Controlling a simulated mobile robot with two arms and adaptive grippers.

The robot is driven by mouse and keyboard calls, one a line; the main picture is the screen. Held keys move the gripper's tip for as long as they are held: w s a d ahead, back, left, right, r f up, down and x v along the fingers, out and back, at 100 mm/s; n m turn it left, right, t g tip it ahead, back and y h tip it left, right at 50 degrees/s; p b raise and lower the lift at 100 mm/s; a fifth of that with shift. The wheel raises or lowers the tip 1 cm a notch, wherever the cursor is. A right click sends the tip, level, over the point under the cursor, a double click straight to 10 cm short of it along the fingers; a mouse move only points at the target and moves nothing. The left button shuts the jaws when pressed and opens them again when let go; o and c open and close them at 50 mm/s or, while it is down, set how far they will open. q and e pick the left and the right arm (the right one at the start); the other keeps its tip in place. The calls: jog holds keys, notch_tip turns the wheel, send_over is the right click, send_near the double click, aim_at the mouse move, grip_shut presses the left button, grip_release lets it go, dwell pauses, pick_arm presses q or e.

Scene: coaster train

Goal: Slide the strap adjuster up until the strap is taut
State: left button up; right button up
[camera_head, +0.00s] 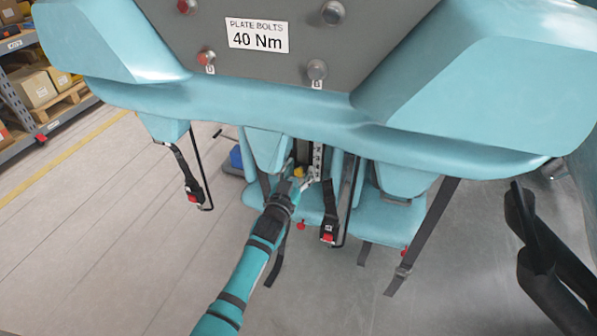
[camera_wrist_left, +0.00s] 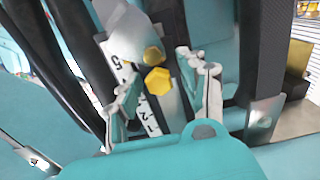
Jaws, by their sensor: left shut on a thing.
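My left gripper (camera_head: 303,184) reaches in among the teal seats below the large teal panel. In the left wrist view its two pale fingers (camera_wrist_left: 165,88) stand on either side of the strap adjuster (camera_wrist_left: 158,80), a metal piece with yellow hex heads, and are shut on it. A white numbered scale (camera_wrist_left: 147,115) runs down beside it, partly covered by the fingers. The scale also shows small in the head view (camera_head: 318,160). Dark straps (camera_wrist_left: 262,55) run along the right side. Exact finger contact is partly hidden. My right gripper is not in view.
A grey plate with bolts and a "40 Nm" label (camera_head: 257,36) overhangs the seats. Buckles with red buttons (camera_head: 327,235) hang close right of my left gripper. Dark curved parts (camera_head: 535,235) stand at the right edge. Shelving with boxes (camera_head: 38,88) is far left; the floor between is open.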

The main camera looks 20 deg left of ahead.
aim_at(302, 155)
pick_arm(q)
notch_tip(302, 155, up, 3)
jog(key=shift+r+p, duration=0.2)
jog(key=shift+p, duration=1.05)
jog(key=shift+f, duration=0.1)
jog(key=o, duration=0.9)
jog(key=shift+o, duration=0.3)
jog(key=shift+s+f, duration=0.1)
jog(key=shift+f, duration=0.05)
jog(key=s, duration=1.1)
jog(key=shift+s+a, duration=0.2)
jog(key=shift+s, duration=0.2)
